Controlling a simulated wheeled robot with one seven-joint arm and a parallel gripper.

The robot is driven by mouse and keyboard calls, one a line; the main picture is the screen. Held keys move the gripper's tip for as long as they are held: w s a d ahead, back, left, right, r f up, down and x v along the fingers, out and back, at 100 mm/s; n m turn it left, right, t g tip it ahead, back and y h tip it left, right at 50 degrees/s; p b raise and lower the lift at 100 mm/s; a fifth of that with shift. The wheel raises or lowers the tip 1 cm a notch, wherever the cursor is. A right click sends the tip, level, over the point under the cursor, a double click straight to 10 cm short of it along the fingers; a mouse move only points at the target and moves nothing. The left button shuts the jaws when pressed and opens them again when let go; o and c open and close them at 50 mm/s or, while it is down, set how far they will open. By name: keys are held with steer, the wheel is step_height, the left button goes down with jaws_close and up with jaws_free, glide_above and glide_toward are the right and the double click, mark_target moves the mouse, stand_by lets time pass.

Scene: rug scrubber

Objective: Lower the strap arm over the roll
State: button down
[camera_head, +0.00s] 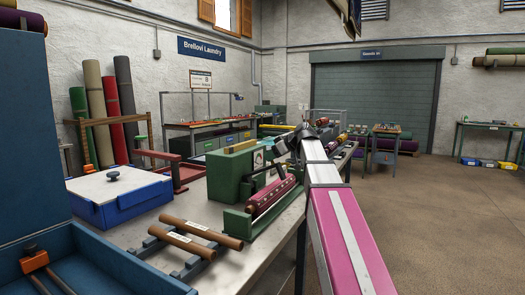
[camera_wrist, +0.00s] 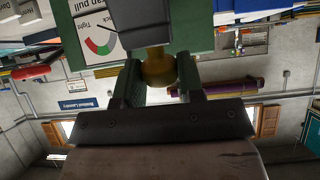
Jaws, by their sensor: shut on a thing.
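The green scrubber (camera_head: 230,176) stands on the bench, with a dial on its face. A patterned dark red roll (camera_head: 272,195) lies in its low green cradle. My gripper (camera_head: 279,150) is beside the dial, above the roll. In the wrist view, which is upside down, my gripper (camera_wrist: 159,80) is shut on a brass knob (camera_wrist: 157,66) joined to a dark grey bar (camera_wrist: 140,22), which looks like the strap arm. The dial (camera_wrist: 100,32) with red and green zones and the word "Tight" is close to it. Whether the strap touches the roll is hidden.
Two brown rollers (camera_head: 201,235) lie on a dark rack at the bench front. A blue box (camera_head: 118,198) with a white lid stands at left, near a blue tray (camera_head: 95,270). A red frame (camera_head: 180,172) stands behind. Open floor (camera_head: 450,215) lies to the right.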

mark_target(283, 173)
steer(key=shift+t+y, duration=0.6)
steer(key=shift+y, duration=0.3)
steer(key=s+d+f, duration=0.2)
steer(key=d+f, duration=0.1)
steer(key=shift+f, duration=0.1)
steer(key=shift+s+d+f, duration=0.2)
steer(key=shift+d+f, duration=0.1)
steer(key=shift+f, duration=0.3)
steer(key=shift+s+d+f, duration=0.2)
steer(key=shift+d+f, duration=0.1)
steer(key=shift+f, duration=0.3)
steer(key=shift+s+d+f, duration=0.2)
steer(key=shift+d+f, duration=0.1)
steer(key=shift+f, duration=0.4)
steer(key=c, duration=0.8)
jaws_free()
steer(key=shift+o, duration=0.2)
steer(key=shift+d, duration=0.1)
steer(key=v, duration=1)
steer(key=shift+s+d+r, duration=0.2)
steer(key=shift+d+r, duration=0.05)
steer(key=shift+r, duration=0.05)
steer(key=shift+d, duration=0.1)
